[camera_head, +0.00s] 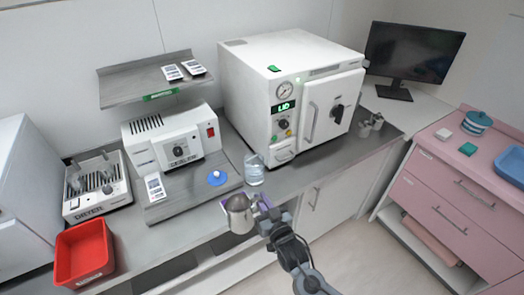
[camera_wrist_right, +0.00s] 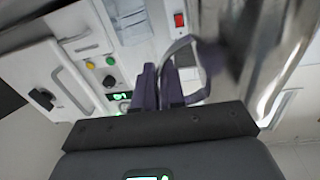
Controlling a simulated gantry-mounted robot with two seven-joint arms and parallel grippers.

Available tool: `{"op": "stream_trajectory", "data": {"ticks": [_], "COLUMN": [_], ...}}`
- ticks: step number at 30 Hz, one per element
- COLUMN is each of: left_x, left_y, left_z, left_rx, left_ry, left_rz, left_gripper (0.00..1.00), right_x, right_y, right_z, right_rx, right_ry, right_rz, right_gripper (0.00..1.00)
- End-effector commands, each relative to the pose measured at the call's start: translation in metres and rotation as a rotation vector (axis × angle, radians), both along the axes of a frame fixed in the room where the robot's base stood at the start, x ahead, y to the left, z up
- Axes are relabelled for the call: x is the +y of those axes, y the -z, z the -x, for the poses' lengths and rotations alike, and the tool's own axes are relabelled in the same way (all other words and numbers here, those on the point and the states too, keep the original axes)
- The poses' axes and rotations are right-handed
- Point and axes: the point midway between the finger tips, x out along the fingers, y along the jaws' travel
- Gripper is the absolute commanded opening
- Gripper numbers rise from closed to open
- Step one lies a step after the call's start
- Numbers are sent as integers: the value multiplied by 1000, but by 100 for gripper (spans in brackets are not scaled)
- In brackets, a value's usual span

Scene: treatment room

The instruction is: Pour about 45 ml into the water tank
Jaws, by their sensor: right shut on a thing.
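A shiny metal jug (camera_head: 240,212) is held above the front edge of the counter, roughly upright. My right gripper (camera_head: 268,215) is shut on its handle. In the right wrist view the jug (camera_wrist_right: 270,50) fills the upper right, and the purple fingers (camera_wrist_right: 158,88) close on the handle. The jug's contents are hidden. A white steriliser (camera_head: 300,95) has a gauge, a green display reading "LID" and a closed front door. I cannot make out an opening of its water tank. A clear bottle or jug (camera_head: 254,170) stands before it. My left gripper is not in view.
A blue round item (camera_head: 217,177) lies on the grey board left of the clear container. A white device (camera_head: 175,145) stands behind it, under a shelf (camera_head: 140,85). A dryer (camera_head: 97,187) and red bin (camera_head: 85,250) are left. Metal cups (camera_head: 371,125) stand right of the steriliser.

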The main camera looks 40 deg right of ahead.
Motion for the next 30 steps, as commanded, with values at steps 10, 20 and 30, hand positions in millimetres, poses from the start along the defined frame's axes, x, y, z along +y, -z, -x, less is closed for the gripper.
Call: {"op": "stream_trajectory", "data": {"ticks": [10, 20, 30], "left_x": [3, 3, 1], "left_y": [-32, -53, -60], "left_z": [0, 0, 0], "left_rx": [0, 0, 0], "left_ry": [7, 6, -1], "left_rz": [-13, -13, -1], "left_gripper": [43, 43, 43], "right_x": [-116, -202, -231], "right_y": [0, 10, 18], "right_z": [-14, -2, 8], "right_rx": [-9, -11, -9], "right_ry": [263, 474, 553], "right_rz": [-7, -17, -21], "right_gripper": [0, 0, 0]}}
